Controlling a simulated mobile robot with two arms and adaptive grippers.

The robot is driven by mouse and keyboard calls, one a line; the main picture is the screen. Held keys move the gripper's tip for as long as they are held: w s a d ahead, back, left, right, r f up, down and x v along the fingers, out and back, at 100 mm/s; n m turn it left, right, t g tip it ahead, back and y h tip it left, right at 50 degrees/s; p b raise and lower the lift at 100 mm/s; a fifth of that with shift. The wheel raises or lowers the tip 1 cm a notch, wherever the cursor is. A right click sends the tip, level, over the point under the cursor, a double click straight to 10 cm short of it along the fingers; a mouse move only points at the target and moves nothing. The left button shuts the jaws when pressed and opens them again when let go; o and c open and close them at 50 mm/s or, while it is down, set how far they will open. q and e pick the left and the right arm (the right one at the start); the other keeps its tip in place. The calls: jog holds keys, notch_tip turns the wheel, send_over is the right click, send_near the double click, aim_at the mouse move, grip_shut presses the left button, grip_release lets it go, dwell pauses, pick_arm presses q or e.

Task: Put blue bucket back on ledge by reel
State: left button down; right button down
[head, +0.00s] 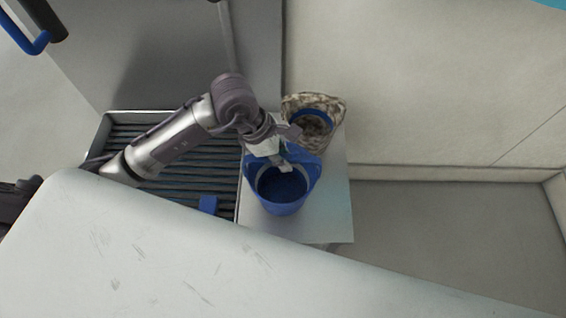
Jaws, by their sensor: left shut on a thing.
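The blue bucket (281,207) is upright, with dark blue contents inside. My left gripper (284,164) is shut on its raised far side, near the rim. The bucket is over the pale ledge (331,218); I cannot tell whether its base touches it. A brown-and-white mottled container (338,107) with a blue ring inside stands behind it on the ledge. I cannot make out a reel for certain. My right gripper is not in view.
A large scuffed white surface (150,255) fills the foreground. A pale wall (430,90) rises behind. The ledge's right front part is bare.

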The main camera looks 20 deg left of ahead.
pick_arm(q)
jog(key=shift+f, duration=0.4)
notch_tip(320, 180, down, 3)
jog(key=shift+f+p, duration=0.1)
jog(key=shift+p, duration=0.35)
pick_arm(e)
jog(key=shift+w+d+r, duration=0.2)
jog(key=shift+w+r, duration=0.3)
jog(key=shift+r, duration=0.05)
pick_arm(q)
jog(key=shift+f, duration=0.15)
jog(key=c, duration=1.1)
grip_release()
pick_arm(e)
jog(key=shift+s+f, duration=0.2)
